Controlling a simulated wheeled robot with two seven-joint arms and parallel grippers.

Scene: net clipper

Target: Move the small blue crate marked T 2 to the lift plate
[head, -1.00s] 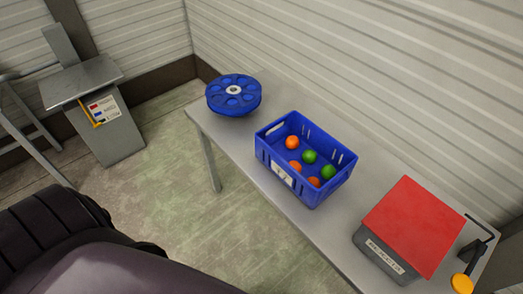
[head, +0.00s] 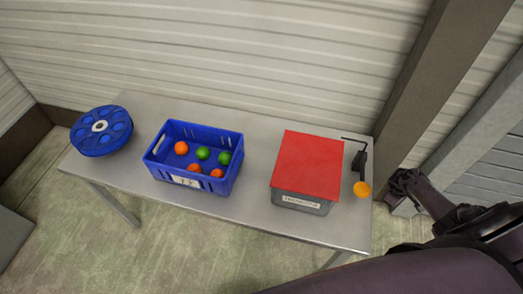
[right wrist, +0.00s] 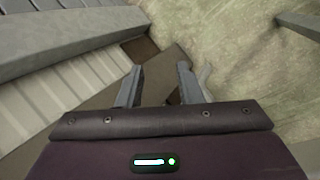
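The small blue crate (head: 193,190) stands upright on the grey table in the head view, left of the table's middle. It holds several orange and green balls, and a white label on its front is too small to read surely. No lift plate can be made out for certain in the current views. My right gripper (right wrist: 157,88) shows in the right wrist view with its two fingers apart and nothing between them. It is away from the crate, over floor and wall. My left gripper is not in view.
The grey table (head: 255,215) stands against a ribbed wall. A blue wheel-like reel (head: 101,131) is left of the crate. A grey box with a red lid (head: 307,165) is on the right, beside a black handle with an orange knob (head: 362,189). Bare tabletop separates crate and box.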

